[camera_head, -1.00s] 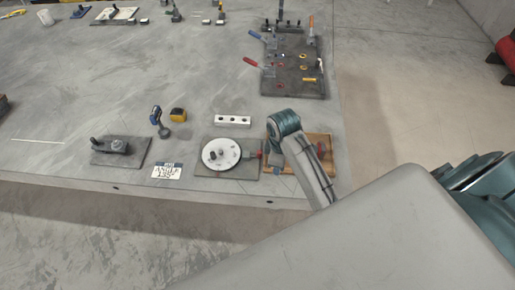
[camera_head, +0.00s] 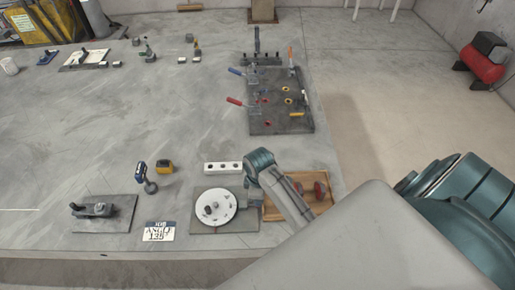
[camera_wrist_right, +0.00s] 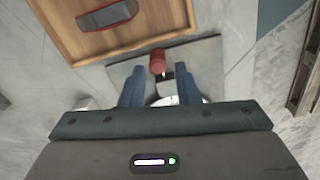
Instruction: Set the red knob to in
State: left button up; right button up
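The red knob (camera_wrist_right: 158,62) sits on a dark shaft at the edge of the grey base plate in the right wrist view. The white round dial (camera_head: 215,206) lies on its grey base plate (camera_head: 237,227) in the head view; there my right arm covers the knob. My right gripper (camera_wrist_right: 158,72) is open, its two blue fingers apart on either side of the knob's shaft, near the knob. No contact with the knob is visible. The dial shows only partly behind the gripper in the wrist view. My left gripper is not in view.
A wooden tray (camera_head: 327,205) with red-ended items stands right of the dial. A white block with holes (camera_head: 223,168) lies behind it, and an angle card (camera_head: 159,231) lies left. A dark clamp board (camera_head: 280,110) stands farther back. The table's left middle is clear.

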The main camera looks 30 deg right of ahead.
jog(key=f, duration=0.3)
jog(key=shift+w+f+p, duration=0.1)
jog(key=shift+w+p, duration=0.1)
jog(key=shift+p, duration=0.1)
notch_tip(320, 180, down, 2)
jog(key=shift+f, duration=0.1)
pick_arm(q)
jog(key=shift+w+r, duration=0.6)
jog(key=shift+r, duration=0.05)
pick_arm(e)
jog(key=shift+w, duration=0.1)
grip_shut()
